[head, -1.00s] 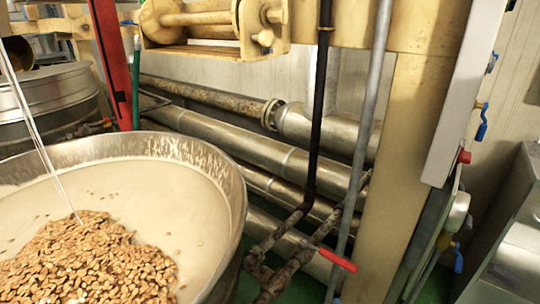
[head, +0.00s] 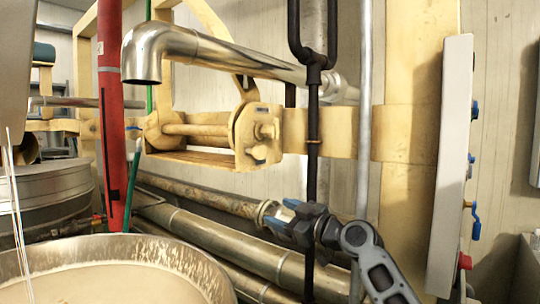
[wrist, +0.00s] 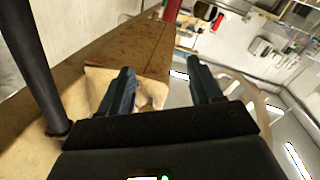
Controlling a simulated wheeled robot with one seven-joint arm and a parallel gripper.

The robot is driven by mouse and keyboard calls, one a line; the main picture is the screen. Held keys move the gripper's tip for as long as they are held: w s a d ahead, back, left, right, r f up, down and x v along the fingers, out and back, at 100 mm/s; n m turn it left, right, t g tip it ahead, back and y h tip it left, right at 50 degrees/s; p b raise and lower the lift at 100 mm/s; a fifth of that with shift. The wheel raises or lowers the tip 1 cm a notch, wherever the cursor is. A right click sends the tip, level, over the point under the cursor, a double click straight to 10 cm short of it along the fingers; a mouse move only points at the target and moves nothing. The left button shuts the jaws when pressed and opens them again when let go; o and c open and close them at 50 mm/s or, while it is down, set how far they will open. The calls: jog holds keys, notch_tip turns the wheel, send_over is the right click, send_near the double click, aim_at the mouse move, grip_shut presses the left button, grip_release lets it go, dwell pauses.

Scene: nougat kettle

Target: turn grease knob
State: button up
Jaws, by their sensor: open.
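A cream roller housing (head: 205,135) sits on the machine frame, above the pipes. A round knob-like end (head: 266,131) sticks out of its right face; I cannot tell for certain that this is the grease knob. My gripper (head: 284,211) is below and slightly right of that housing, apart from it and empty. In the wrist view my gripper (wrist: 160,67) has its two dark fingers spread. A cream part (wrist: 150,95) shows beyond and between the fingers, partly hidden by the left one.
A black vertical pipe (head: 312,165) and a grey pipe (head: 363,110) stand close to my arm. A large silver pipe (head: 220,55) crosses above the housing. Horizontal pipes (head: 215,238) run below. A kettle (head: 130,248) is at lower left, a white panel (head: 452,150) at right.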

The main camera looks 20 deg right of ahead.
aim_at(270, 133)
jog(key=w+d+r+n, duration=0.1)
jog(key=r+n, duration=0.1)
jog(key=r, duration=0.4)
jog(key=w+d+r+n+g+y, duration=0.1)
jog(key=r, duration=0.6)
jog(key=w+d+r+n+y, duration=0.1)
jog(key=w+d+r+n, duration=0.1)
jog(key=r, duration=0.4)
jog(key=shift+r+n, duration=0.2)
jog(key=shift+n, duration=0.1)
jog(key=shift+w+a+r, duration=0.1)
jog(key=shift+w+a, duration=0.05)
jog(key=shift+w, duration=0.1)
jog(key=shift+p+x, duration=0.8)
jog(key=shift+x, duration=2.8)
jog(key=shift+f, duration=0.2)
jog(key=c, duration=1)
